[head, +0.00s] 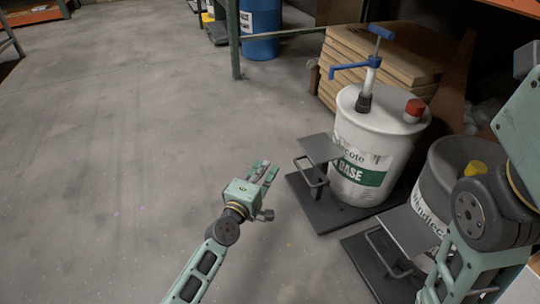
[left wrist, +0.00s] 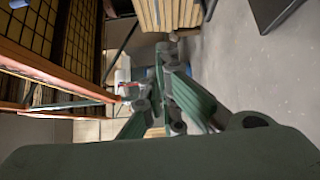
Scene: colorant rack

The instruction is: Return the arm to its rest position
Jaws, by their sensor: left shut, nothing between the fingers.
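My left arm (head: 200,270) comes in from the bottom of the head view and reaches out over the bare floor. My left gripper (head: 268,172) is at its end, shut and empty, left of the platform under the white drum. In the left wrist view its green fingers (left wrist: 172,58) come together at the tips with nothing between them. My right arm (head: 485,210) fills the right side of the head view. Its gripper is not seen.
A white drum (head: 380,140) with a blue-handled pump (head: 375,62) stands on a dark platform (head: 330,213). A grey drum (head: 432,182) stands nearer, partly behind my right arm. A blue barrel (head: 261,28) stands behind a green post (head: 234,40). The floor at left is clear.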

